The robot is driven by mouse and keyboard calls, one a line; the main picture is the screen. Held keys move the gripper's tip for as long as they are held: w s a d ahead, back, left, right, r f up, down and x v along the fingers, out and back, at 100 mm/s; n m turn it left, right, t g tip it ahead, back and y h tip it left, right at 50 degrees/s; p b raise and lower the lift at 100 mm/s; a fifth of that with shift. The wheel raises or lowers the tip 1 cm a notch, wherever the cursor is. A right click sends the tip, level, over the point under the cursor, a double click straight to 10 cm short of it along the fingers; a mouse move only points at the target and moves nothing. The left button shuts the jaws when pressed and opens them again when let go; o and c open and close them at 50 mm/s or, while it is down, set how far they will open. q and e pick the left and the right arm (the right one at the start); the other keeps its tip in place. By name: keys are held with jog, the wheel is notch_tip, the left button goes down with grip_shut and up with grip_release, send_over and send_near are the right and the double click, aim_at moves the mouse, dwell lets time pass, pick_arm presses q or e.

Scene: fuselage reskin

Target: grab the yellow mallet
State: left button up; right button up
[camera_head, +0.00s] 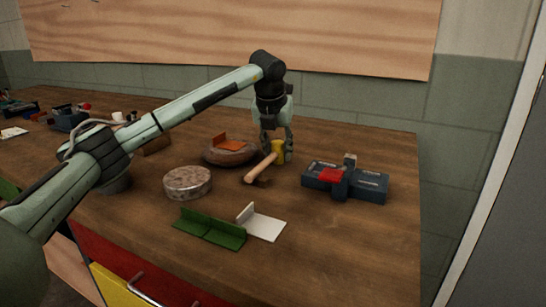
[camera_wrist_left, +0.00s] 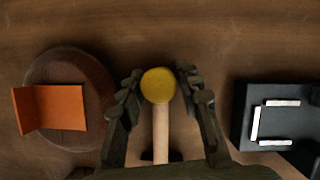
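The yellow mallet has a yellow head (camera_head: 279,152) and a pale wooden handle (camera_head: 261,169) that points toward the front of the bench. My left gripper (camera_head: 276,136) reaches down from above, right at the mallet head. In the left wrist view the round yellow head (camera_wrist_left: 158,85) lies between the two fingers of my left gripper (camera_wrist_left: 160,72), with the handle running down the picture. The fingers are spread on either side of the head, with narrow gaps, and do not look closed on it. My right gripper is not in view.
The wooden bench (camera_head: 340,250) holds a dark blue vise-like block (camera_head: 370,186) to the right. A brown round pad with an orange angle piece (camera_head: 228,143) is left of the mallet.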

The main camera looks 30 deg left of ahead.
pick_arm(q)
grip_shut()
